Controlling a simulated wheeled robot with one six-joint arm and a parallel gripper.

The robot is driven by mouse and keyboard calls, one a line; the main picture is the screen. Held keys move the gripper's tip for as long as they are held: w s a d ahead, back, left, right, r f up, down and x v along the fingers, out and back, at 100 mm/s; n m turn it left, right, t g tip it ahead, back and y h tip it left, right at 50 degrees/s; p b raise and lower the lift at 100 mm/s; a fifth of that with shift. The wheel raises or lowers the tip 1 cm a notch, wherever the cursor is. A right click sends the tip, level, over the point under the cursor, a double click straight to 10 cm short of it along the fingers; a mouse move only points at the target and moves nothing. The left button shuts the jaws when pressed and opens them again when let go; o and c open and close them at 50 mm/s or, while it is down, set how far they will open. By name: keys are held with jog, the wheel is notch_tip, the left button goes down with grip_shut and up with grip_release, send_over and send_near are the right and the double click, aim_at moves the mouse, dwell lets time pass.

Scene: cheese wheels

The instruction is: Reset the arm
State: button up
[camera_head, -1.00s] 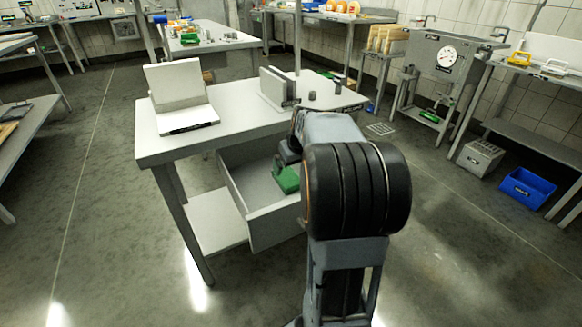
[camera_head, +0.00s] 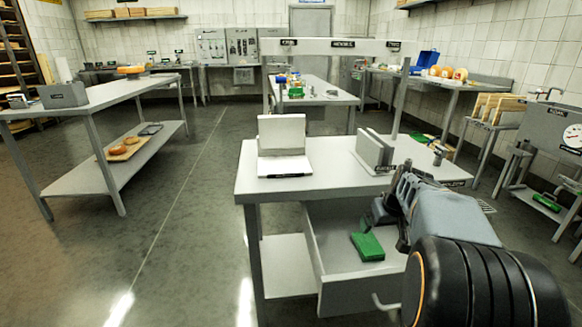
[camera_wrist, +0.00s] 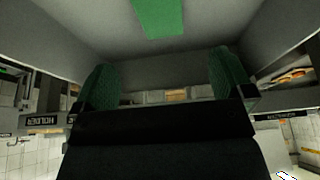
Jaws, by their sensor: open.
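My gripper (camera_head: 376,214) is over the open drawer of the grey table, with my arm reaching in from the lower right. It is open and empty. In the wrist view its two green-padded fingers (camera_wrist: 162,78) stand wide apart with nothing between them. A green block (camera_head: 367,246) lies on the floor of the drawer (camera_head: 352,292), apart from the gripper and just below it. The block also shows at the top of the wrist view (camera_wrist: 160,16). My arm hides the drawer's right side.
On the table top (camera_head: 310,183) stand a white open binder-like stand (camera_head: 283,140) and a grey upright holder (camera_head: 372,150). A long table (camera_head: 110,92) stands at the left. The floor between (camera_head: 180,220) is clear.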

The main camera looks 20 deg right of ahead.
jog(key=s+a+r+p, duration=0.4)
jog(key=a+r+p, duration=0.3)
jog(key=p, duration=0.3)
jog(key=s+a+r+n+p, duration=0.1)
jog(key=s+a+r+p, duration=0.4)
jog(key=r+p, duration=0.5)
jog(key=s+a+r+g+p, duration=0.1)
jog(key=s+a+r+p, duration=0.4)
jog(key=a+r+p, duration=0.4)
jog(key=shift+a+r+n+y+p, duration=0.2)
jog(key=shift+a+n+y+p, duration=0.2)
jog(key=shift+a+p, duration=0.35)
jog(key=shift+s+d, duration=0.15)
jog(key=shift+c, duration=0.4)
